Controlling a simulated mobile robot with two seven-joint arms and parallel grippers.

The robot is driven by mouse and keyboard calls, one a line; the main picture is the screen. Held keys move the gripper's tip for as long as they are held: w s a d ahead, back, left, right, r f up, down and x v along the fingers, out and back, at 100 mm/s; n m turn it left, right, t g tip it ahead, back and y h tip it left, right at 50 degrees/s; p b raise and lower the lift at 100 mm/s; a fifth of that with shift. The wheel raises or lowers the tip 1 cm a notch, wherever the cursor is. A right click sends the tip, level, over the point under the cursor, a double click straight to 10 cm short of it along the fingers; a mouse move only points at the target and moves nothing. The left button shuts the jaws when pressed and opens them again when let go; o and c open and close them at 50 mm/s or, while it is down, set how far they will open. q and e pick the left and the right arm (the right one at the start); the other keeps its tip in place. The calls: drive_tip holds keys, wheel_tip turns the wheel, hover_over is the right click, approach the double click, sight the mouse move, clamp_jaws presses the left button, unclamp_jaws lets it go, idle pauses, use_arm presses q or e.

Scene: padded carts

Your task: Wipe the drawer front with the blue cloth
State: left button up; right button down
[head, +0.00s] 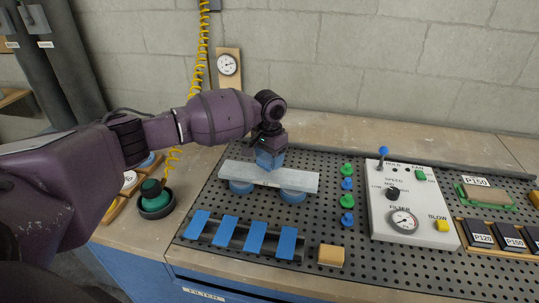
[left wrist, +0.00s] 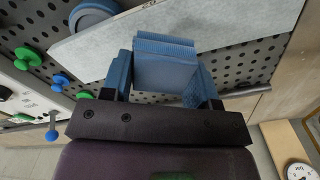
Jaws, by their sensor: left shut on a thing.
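My left gripper (head: 270,158) comes in from the left and points down at the far edge of a long pale grey panel, which seems to be the drawer front (head: 225,175). The panel lies flat on two round blue pads (head: 292,197). In the left wrist view my left gripper (left wrist: 165,75) is shut on a folded, layered blue piece, the blue cloth (left wrist: 165,68), between its blue fingers. The cloth overlaps the edge of the panel (left wrist: 235,25) in that view; I cannot tell whether they touch. My right gripper is not in view.
The black perforated bench top (head: 330,230) holds several blue blocks (head: 256,238) in a rack, a wooden block (head: 331,255), green and blue knobs (head: 347,202) and a white control box (head: 410,220). Sanding blocks (head: 480,234) sit at right.

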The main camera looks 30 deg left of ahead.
sight(269, 176)
use_arm(q)
drive_tip(key=shift+f, duration=1.55)
drive_tip(key=o, duration=0.5)
drive_tip(key=shift+r, duration=0.3)
drive_tip(key=shift+r, duration=0.15)
